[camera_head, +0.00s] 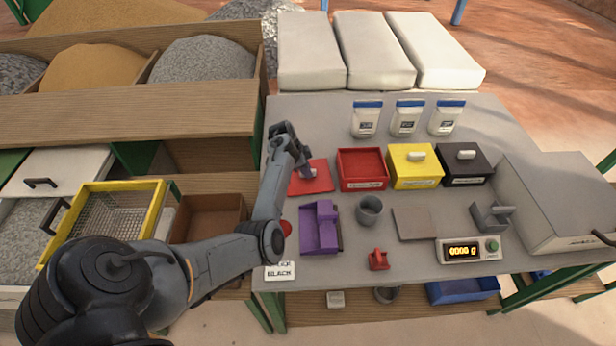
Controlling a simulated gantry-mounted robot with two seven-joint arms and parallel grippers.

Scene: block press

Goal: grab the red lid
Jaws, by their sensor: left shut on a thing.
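The red lid (322,181) is a flat red plate with a pale knob, at the left side of the grey table. My left gripper (309,173) is shut on the red lid at its knob, and the fingers partly cover it. I cannot tell whether the lid touches the table. The red box (362,169) stands open just to the right of the lid. My right gripper is not in view.
The yellow box (414,166) and black box (465,164) stand lidded beside the red box. In front are a purple tray (318,228), a grey cup (369,210), a grey plate (414,223) and a scale (467,251). Three jars stand behind.

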